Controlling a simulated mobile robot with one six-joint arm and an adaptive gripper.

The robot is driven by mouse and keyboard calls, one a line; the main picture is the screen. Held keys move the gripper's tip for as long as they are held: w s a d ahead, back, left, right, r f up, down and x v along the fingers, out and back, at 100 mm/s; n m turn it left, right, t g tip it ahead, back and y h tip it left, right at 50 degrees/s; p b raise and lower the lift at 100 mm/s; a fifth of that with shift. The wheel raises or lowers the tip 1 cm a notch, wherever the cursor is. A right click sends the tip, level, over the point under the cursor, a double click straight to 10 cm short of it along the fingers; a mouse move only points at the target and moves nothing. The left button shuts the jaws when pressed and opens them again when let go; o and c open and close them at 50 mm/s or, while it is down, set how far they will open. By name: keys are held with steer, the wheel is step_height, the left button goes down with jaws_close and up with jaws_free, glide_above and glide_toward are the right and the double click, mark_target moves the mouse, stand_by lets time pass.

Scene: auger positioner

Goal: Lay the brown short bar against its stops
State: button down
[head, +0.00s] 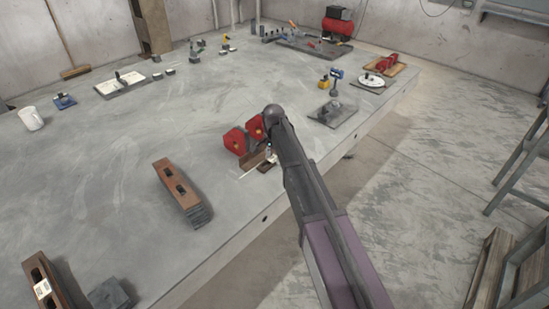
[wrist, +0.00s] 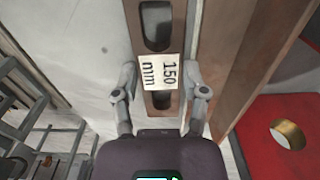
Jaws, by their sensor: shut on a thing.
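The brown short bar (wrist: 181,40) is slotted and carries a white label reading "150 mm" in the wrist view. My gripper (wrist: 160,82) is shut on it, one finger at each long side. A longer brown piece (wrist: 245,65) runs beside it on the right, with a narrow strip between them. In the head view, two red blocks (head: 234,141) and a brown piece (head: 252,159) stand near the table's front edge. My arm partly covers this place and hides my gripper there. I cannot tell whether the bar touches the stops.
A brown slotted bar on a grey stack (head: 181,192) stands left of the red blocks. Another labelled brown bar (head: 34,272) is at the lower left. A dark plate (head: 333,113) lies to the right. The table (head: 110,150) is mostly clear at the left middle.

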mark_target(274, 159)
steer(key=shift+c, duration=0.6)
jaws_free()
steer(key=shift+r, duration=0.1)
step_height(274, 159, up, 12)
steer(key=p, duration=1.2)
steer(key=shift+s+d, duration=0.1)
stand_by(0.4)
steer(key=s+d+n, duration=0.7)
steer(key=s+d, duration=1.6)
steer(key=s, duration=0.2)
steer(key=shift+s+n, duration=0.3)
steer(key=shift+s, duration=0.05)
